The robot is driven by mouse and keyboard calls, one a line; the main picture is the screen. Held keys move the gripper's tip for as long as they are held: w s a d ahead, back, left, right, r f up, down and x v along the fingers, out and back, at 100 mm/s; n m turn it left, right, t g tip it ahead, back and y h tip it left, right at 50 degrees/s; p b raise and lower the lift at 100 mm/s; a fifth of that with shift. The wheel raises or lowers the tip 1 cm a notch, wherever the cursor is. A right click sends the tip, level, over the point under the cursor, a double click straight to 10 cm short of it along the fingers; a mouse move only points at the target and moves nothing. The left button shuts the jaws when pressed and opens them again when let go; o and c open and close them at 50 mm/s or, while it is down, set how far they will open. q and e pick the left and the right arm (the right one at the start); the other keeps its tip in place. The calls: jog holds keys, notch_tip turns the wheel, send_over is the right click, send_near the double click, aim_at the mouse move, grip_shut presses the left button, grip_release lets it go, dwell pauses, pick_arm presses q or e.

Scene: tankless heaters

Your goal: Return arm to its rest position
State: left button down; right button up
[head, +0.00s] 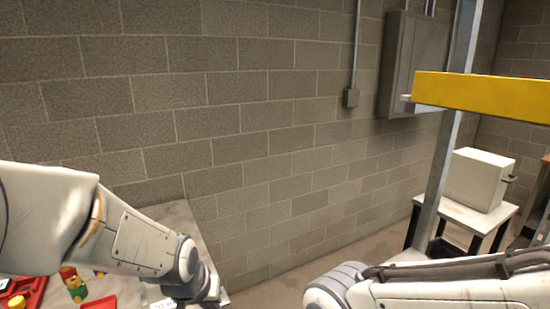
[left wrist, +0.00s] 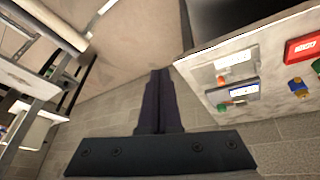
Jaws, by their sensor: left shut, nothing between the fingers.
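My left gripper (left wrist: 160,75) shows in the left wrist view. Its two dark fingers are together with nothing between them, and they point over bare floor beside the worktable. In the head view my left arm comes in from the left and reaches over the table's right end; its fingers are hidden there. My right arm lies across the lower right of the head view, and its gripper is out of view.
The grey worktable (head: 181,214) stands against the block wall, bearing red trays (head: 30,291) and a red, yellow and green part (head: 72,282). A yellow beam (head: 480,95) crosses a metal post at right. A white box (head: 478,180) sits on a stand behind.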

pick_arm(q)
jog(key=s+a+f+g+y, duration=0.1)
jog(key=s+a+f+g, duration=0.15)
jog(key=s+a, duration=0.3)
jog(key=s+d+r+m+g, duration=0.1)
jog(key=s+d+r+m, duration=0.1)
jog(key=s+d, duration=0.5)
jog(key=s+d+r+m+g+h, duration=0.1)
jog(key=s+d+r+m, duration=0.1)
jog(key=s+d+m, duration=0.3)
jog(key=shift+s+d+r, duration=0.4)
jog(key=shift+s+d, duration=0.45)
